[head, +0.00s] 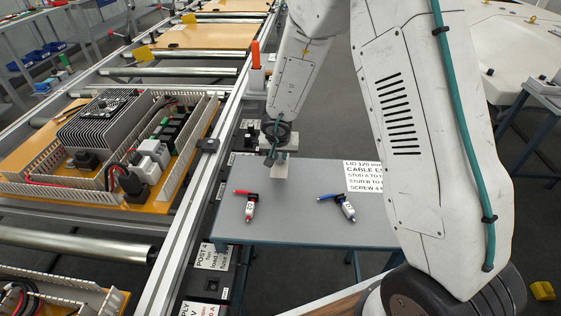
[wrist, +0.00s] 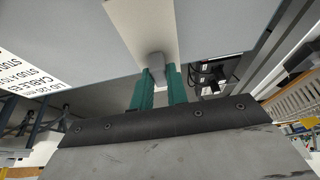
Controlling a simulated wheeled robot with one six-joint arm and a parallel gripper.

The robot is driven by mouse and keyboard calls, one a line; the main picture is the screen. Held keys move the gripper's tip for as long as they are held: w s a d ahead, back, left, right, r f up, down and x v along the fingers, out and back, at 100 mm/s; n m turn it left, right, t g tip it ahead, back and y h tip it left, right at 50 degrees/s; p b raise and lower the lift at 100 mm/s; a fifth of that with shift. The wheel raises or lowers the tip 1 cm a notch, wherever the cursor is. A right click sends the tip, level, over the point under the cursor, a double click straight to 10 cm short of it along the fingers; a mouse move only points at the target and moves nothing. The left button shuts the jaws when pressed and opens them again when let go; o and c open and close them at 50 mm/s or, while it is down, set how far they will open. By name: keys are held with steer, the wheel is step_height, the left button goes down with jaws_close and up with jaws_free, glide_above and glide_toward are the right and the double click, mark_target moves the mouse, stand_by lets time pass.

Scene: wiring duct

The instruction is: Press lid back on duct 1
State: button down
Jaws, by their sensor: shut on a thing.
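My gripper (head: 274,152) is over the far edge of a small grey table. In the wrist view its two green fingers (wrist: 158,76) are closed on the grey knob (wrist: 156,62) of a flat beige lid (wrist: 142,22). The lid also shows below the gripper in the head view (head: 281,171). I cannot tell whether it touches the table. Slotted cream wiring ducts (head: 62,190) edge the orange panel on the conveyor at left, with wires inside. No label shows which is duct 1.
The grey table (head: 290,225) carries a red-tipped cable piece (head: 250,207), a blue-tipped one (head: 346,208) and a printed sheet (head: 364,176). A finned heat sink (head: 103,125) and dark modules stand on the panel. The conveyor's metal rail (head: 190,190) lies between table and panel.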

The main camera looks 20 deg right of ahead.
mark_target(280, 158)
steer(key=shift+s+f, duration=0.15)
steer(key=shift+f, duration=1.4)
steer(key=shift+f, duration=0.25)
steer(key=c, duration=1.4)
jaws_free()
steer(key=shift+r, duration=0.2)
